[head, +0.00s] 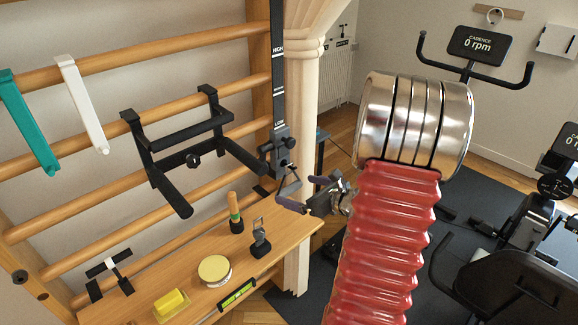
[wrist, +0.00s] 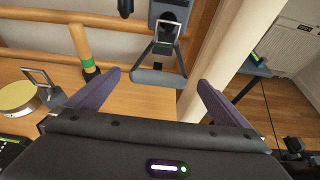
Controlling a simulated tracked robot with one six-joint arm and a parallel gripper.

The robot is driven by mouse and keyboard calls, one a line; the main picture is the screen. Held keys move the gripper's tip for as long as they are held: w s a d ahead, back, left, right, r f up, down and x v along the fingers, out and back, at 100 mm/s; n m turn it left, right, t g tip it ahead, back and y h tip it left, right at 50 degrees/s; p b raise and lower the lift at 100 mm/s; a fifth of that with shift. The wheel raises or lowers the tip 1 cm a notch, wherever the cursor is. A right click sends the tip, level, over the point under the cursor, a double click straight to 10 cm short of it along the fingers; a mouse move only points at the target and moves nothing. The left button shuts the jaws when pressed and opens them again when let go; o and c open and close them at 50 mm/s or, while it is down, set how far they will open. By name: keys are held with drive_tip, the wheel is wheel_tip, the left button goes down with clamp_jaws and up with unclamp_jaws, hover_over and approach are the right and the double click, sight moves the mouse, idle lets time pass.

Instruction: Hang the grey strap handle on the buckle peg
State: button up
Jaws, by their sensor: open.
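The grey strap handle (wrist: 158,77) has a triangular frame with a grey bar at the bottom. In the wrist view it hangs below the dark buckle (wrist: 168,18), its top at the buckle's peg, and nothing else visibly holds it. In the head view the handle (head: 289,203) is below the buckle (head: 281,142) on the black strap. My gripper (wrist: 158,78) is open. Its purple fingers stand either side of the handle's bar in the picture, with a gap on each side. The exact seating on the peg is too small to tell.
A wooden shelf (head: 283,238) below holds a green-banded stick (head: 235,212), a dark stand with a metal loop (head: 260,238), a round tin (head: 214,270) and a yellow block (head: 170,301). A wooden post (head: 300,120) stands just right of the strap. Black bars (head: 190,150) jut out at left.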

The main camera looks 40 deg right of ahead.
drive_tip(key=v, duration=0.8)
drive_tip(key=shift+s+r, duration=0.15)
drive_tip(key=shift+s, duration=0.2)
drive_tip(key=s+a+f+n+g+y, duration=0.1)
drive_tip(key=s+a+n+g+y, duration=0.15)
drive_tip(key=a+n+g, duration=0.45)
drive_tip(key=s+a+f+n+g+y, duration=0.15)
drive_tip(key=s+a+n, duration=0.25)
drive_tip(key=a+n, duration=0.7)
drive_tip(key=a+r+n+h, duration=0.4)
drive_tip(key=a+r+n, duration=1)
drive_tip(key=a+n, duration=0.3)
drive_tip(key=shift+s+n, duration=0.3)
drive_tip(key=shift+s, duration=0.2)
